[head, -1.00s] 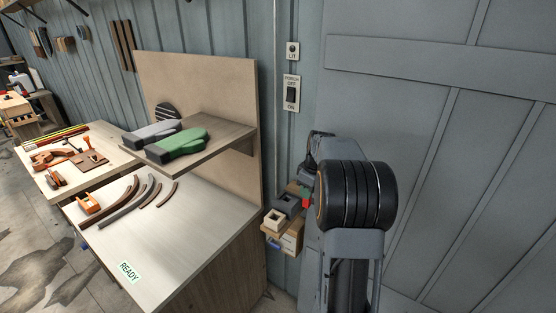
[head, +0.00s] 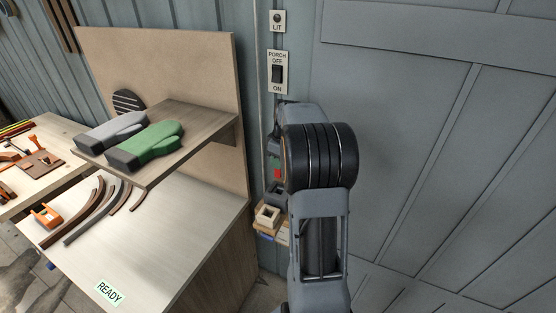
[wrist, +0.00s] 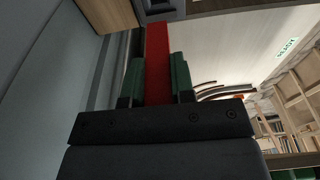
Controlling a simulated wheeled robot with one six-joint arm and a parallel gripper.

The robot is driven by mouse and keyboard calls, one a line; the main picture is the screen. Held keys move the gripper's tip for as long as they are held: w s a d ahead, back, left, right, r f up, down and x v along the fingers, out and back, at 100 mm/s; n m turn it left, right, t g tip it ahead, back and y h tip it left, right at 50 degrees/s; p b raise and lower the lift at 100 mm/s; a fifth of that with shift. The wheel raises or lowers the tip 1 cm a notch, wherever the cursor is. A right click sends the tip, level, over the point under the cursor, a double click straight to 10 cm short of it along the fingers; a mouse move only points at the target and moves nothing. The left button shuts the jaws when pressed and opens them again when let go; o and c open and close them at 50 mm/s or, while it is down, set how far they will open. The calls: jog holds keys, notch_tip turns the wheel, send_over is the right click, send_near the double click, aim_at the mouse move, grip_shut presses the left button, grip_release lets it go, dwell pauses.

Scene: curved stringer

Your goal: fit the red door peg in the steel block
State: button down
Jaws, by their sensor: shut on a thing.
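My gripper (wrist: 158,82) is shut on the red door peg (wrist: 157,60), a long red bar between two green finger pads in the wrist view. In the head view a small part of the red peg (head: 277,174) shows beside my arm, just above a dark grey block that looks like the steel block (head: 275,194). In the wrist view the peg's far end comes close to a dark grey block (wrist: 162,10) at the top edge. I cannot tell whether they touch. My arm hides part of the block and most of the gripper in the head view.
A cream block with a square opening (head: 268,214) sits in front of the grey block on a small wall ledge. To the left is a workbench (head: 165,240) with curved strips and a shelf (head: 190,148) holding grey and green mitts. A grey panelled wall stands at right.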

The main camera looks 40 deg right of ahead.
aim_at(279, 177)
jog(key=shift+s, duration=0.1)
jog(key=shift+f, duration=0.1)
jog(key=shift+f+b, duration=2.25)
jog(key=shift+f, duration=0.55)
jog(key=shift+f+b, duration=2.2)
jog(key=shift+f, duration=0.65)
jog(key=c, duration=1)
grip_release()
jog(key=shift+s, duration=0.1)
jog(key=shift+o, duration=0.6)
jog(key=shift+a+r, duration=0.1)
jog(key=shift+a, duration=0.05)
